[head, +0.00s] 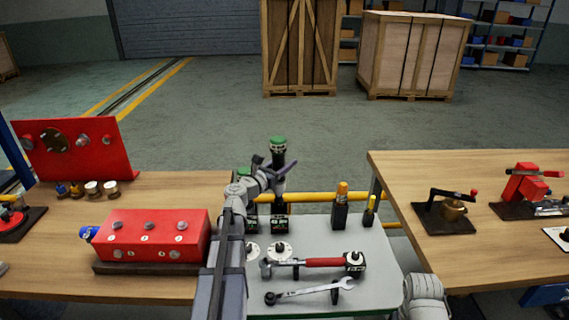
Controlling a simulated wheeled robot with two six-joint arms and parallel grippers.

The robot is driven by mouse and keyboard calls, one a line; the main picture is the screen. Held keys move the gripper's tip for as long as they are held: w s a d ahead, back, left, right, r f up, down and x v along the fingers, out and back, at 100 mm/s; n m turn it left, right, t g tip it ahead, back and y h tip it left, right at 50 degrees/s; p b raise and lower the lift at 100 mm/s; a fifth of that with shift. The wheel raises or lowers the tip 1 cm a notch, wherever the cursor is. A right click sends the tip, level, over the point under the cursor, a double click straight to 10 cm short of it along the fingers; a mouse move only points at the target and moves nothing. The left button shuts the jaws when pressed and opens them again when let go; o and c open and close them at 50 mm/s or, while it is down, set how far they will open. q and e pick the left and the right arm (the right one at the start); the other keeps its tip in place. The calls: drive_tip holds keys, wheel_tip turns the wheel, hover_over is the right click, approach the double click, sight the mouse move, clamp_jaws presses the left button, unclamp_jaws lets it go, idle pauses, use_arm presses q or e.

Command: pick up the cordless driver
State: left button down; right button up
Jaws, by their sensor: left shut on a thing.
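The cordless driver (278,152), dark with a green end, stands roughly upright above the back left of the grey tool cart (385,270). My left gripper (277,172) is shut on it, with the fingers around its dark body. Its lower part is partly hidden by the gripper. Below it is a black block-shaped holder (280,224); I cannot tell whether the two touch. A second green-topped item (244,173) is mostly hidden behind my left arm. My right gripper is out of view.
The cart carries a red-handled hammer-like tool (322,262), a wrench (310,291), round white dials (279,251) and an orange-topped tool in a holder (340,210). A red box (152,238) stands on the left bench; the right bench (410,170) holds a crank device (452,208).

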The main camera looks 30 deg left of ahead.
sight(285, 142)
use_arm(q)
wheel_tip(285, 142, up, 7)
drive_tip(key=p, duration=0.6)
drive_tip(key=shift+r, duration=0.2)
drive_tip(key=shift+f, duration=0.1)
drive_tip(key=c, duration=1)
unclamp_jaws()
clamp_jaws()
